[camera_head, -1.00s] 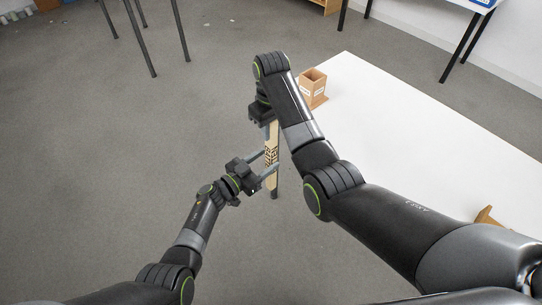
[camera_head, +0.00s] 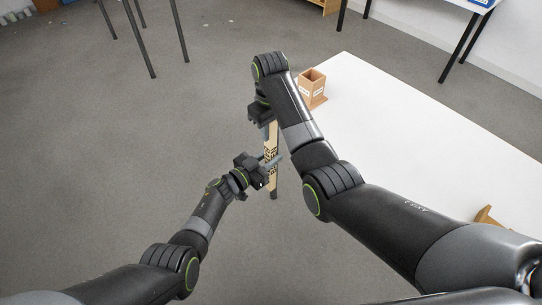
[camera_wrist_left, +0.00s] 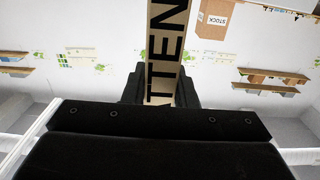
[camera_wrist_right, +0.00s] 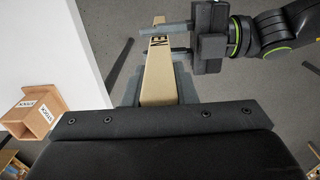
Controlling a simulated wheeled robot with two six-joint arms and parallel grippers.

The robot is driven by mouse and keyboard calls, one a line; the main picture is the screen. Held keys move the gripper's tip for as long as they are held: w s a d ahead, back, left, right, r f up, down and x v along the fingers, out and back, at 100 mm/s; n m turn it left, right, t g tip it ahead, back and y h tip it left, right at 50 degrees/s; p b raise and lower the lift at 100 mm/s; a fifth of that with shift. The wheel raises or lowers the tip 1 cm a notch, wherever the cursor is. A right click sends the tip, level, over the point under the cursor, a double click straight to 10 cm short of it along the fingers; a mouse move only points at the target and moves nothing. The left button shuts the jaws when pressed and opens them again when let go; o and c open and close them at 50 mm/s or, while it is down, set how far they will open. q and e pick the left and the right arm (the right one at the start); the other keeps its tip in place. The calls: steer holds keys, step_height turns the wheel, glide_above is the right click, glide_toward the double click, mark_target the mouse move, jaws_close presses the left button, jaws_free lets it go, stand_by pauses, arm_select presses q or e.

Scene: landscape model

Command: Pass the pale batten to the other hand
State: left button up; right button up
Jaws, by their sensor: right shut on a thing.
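The pale batten (camera_head: 271,143) is a long light wooden bar with dark lettering, and it hangs below my right gripper (camera_head: 262,112). My right gripper is shut on its upper part; the right wrist view also shows the batten (camera_wrist_right: 158,80) between the fingers. My left gripper (camera_head: 270,162) is at the batten lower down, with one finger on each side of it. In the left wrist view the batten (camera_wrist_left: 165,50) runs between the two dark fingers, close to both. Whether they press on it is not clear.
A white table (camera_head: 400,140) stands to the right, with an open wooden box (camera_head: 312,88) on its far left corner. The box carries a label reading STOCK (camera_wrist_right: 30,118). Grey floor (camera_head: 120,150) lies open to the left.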

arm_select(q)
steer(key=shift+c, duration=1.7)
arm_select(e)
steer(key=o, duration=1.1)
steer(key=shift+c, duration=0.2)
